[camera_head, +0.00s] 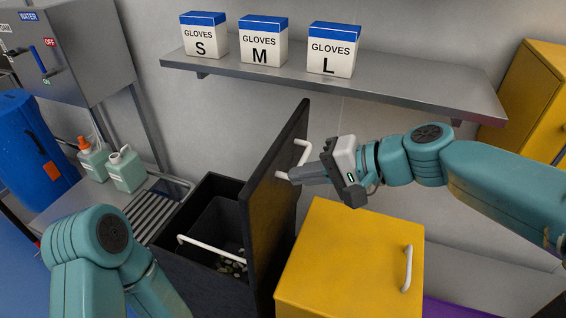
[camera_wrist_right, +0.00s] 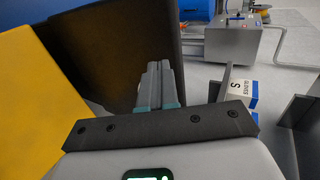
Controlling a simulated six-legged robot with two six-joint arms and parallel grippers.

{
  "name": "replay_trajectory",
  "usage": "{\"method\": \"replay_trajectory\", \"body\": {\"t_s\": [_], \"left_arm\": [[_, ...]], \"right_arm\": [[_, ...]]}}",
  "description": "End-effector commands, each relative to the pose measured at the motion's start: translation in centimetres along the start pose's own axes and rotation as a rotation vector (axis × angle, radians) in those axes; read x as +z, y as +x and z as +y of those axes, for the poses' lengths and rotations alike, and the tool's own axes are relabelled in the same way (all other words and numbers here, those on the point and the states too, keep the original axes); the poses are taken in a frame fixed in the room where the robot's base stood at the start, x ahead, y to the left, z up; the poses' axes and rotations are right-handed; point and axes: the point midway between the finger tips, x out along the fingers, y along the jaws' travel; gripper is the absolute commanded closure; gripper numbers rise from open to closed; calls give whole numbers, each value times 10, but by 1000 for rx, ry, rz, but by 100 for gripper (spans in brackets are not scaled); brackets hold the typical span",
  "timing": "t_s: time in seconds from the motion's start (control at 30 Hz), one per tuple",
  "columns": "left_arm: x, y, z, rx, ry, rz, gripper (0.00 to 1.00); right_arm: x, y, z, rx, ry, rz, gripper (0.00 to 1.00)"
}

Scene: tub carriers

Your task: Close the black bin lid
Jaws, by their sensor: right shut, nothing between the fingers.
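The black bin (camera_head: 210,190) stands open, with its dark inner tub and some small pale bits visible inside. Its black lid (camera_head: 275,190) stands up steeply along the bin's right side, and shows as a dark panel in the right wrist view (camera_wrist_right: 105,50). A white handle (camera_head: 304,150) is on the lid's right face. My right gripper (camera_head: 292,175) is shut and empty, its fingertips beside the lid's right face by the handle's lower end. Contact cannot be told. In the wrist view the closed fingers (camera_wrist_right: 158,85) point toward the lid. My left gripper is out of view.
A yellow bin (camera_head: 345,255) with a white handle stands right of the black bin, below my right arm. A shelf (camera_head: 420,88) with glove boxes (camera_head: 263,42) runs above. Soap bottles (camera_head: 126,170) stand on the metal counter at left. A blue barrel (camera_head: 30,150) is far left.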

Motion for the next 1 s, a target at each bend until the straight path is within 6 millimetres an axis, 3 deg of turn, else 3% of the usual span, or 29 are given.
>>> {"method": "replay_trajectory", "body": {"t_s": [0.1,0.3,1.0], "left_arm": [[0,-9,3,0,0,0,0],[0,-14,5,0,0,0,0],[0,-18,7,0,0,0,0]], "right_arm": [[0,18,-12,1,0,-4,100],[-2,34,-20,0,0,-1,100],[-4,37,-23,20,0,0,100]]}}
